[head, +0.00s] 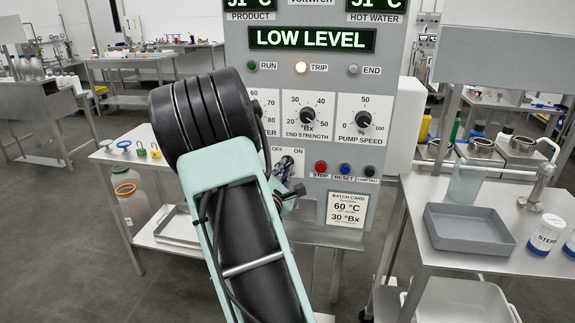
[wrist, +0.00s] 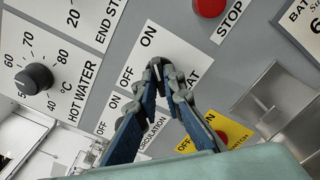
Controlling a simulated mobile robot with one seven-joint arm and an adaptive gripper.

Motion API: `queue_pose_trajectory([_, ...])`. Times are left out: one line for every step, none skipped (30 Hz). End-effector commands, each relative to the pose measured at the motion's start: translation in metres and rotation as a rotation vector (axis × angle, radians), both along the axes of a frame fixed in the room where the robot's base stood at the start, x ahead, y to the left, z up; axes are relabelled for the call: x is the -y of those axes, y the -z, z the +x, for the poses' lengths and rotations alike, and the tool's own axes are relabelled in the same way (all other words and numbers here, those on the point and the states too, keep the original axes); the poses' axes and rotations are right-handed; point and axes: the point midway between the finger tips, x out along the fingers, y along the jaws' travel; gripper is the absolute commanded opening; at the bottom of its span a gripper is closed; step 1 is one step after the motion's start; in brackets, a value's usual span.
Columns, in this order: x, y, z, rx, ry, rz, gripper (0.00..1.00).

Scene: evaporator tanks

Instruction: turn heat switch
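The grey control panel (head: 385,165) faces me. My gripper (wrist: 164,78) is at the panel with its two blue fingers converging at the heat switch's spot, between ON and OFF labels and a partly covered label ending in "AT". It also shows in the head view (head: 292,190), under the OFF and ON labels. The fingertips are close together there. They hide most of the switch, so I cannot tell its position or whether they grip it. My arm hides the panel's left part in the head view.
The circulation switch label (wrist: 153,134) is beside the fingers. A hot water knob (wrist: 35,78), a red stop button (wrist: 209,6) and a yellow switch plate (wrist: 225,130) are nearby. The screen (head: 312,39) reads LOW LEVEL; the trip lamp (head: 301,67) glows. A table with a grey tray (head: 470,240) stands right.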

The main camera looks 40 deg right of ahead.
Motion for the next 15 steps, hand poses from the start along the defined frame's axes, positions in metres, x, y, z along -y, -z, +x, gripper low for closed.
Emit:
queue_pose_trajectory([0.0, 0.0001, -0.0001, 0.0, 0.0, 0.0, 0.0])
queue_pose_trajectory([0.0, 0.0001, -0.0001, 0.0, 0.0, 0.0, 0.0])
queue_pose_trajectory([-0.0002, 0.0, -0.0001, -0.001, 0.0, -0.001, 0.0])
queue_pose_trajectory([-0.0002, -0.0002, -0.0001, -0.002, 0.0, -0.002, 0.0])
queue_pose_trajectory([-0.0002, -0.0004, 0.0, -0.007, -0.001, -0.005, 0.0])
queue_pose_trajectory([-0.0007, -0.0008, 0.0002, -0.017, -0.001, -0.013, 0.0])
queue_pose_trajectory([-0.001, -0.0013, 0.0004, -0.028, -0.001, -0.022, 0.0])
queue_pose_trajectory([-0.0012, -0.0019, 0.0006, -0.039, -0.002, -0.031, 0.0])
queue_pose_trajectory([-0.0008, -0.0028, 0.0003, -0.059, -0.001, -0.049, 0.0])
queue_pose_trajectory([-0.001, -0.0029, 0.0004, -0.077, -0.002, -0.063, 0.0])
queue_pose_trajectory([-0.0014, -0.0028, 0.0007, -0.093, -0.003, -0.076, 0.0])
queue_pose_trajectory([-0.0011, -0.0029, 0.0005, -0.114, -0.002, -0.094, 0.0])
queue_pose_trajectory([-0.0008, -0.0023, 0.0003, -0.126, -0.001, -0.105, 0.0])
queue_pose_trajectory([-0.0009, -0.0017, 0.0003, -0.134, -0.001, -0.113, 0.0])
queue_pose_trajectory([-0.0008, -0.0011, 0.0003, -0.14, -0.002, -0.118, 0.0])
